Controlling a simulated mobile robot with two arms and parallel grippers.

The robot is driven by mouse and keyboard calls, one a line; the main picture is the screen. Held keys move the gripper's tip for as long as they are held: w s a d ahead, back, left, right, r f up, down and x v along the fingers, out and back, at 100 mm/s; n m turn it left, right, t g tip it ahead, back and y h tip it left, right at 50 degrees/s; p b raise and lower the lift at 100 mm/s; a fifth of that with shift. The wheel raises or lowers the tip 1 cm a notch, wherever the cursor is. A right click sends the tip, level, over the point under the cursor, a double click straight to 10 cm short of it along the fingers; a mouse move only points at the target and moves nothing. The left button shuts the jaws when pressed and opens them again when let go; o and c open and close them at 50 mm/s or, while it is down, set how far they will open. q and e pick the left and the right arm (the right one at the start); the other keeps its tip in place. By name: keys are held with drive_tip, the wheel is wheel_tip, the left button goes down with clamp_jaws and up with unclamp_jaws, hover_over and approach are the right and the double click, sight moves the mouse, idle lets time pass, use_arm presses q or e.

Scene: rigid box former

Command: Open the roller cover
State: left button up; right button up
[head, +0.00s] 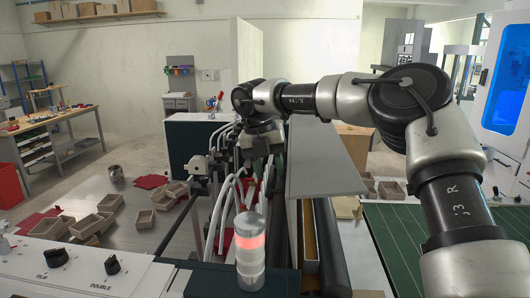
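The roller cover appears to be the flat light grey panel (325,160) in the middle of the head view. It lies above the long dark rollers (328,245), whose near ends show below its front edge. I cannot tell how far it is tilted. My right arm reaches in from the right across the far side of the panel. My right gripper (262,150) points down just left of the panel's left edge, over the hoses. Its fingers are dark and small, so I cannot tell their opening or any contact. My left gripper is not in view.
A signal light (250,250) with a glowing red band stands at the near edge. White hoses (222,205) and machine parts crowd the area left of the panel. Small cardboard trays (165,198) lie on a grey table at left. A green surface (405,240) lies at right.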

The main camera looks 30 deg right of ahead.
drive_tip(key=p+v, duration=0.1)
drive_tip(key=v, duration=0.6)
drive_tip(key=shift+r, duration=0.3)
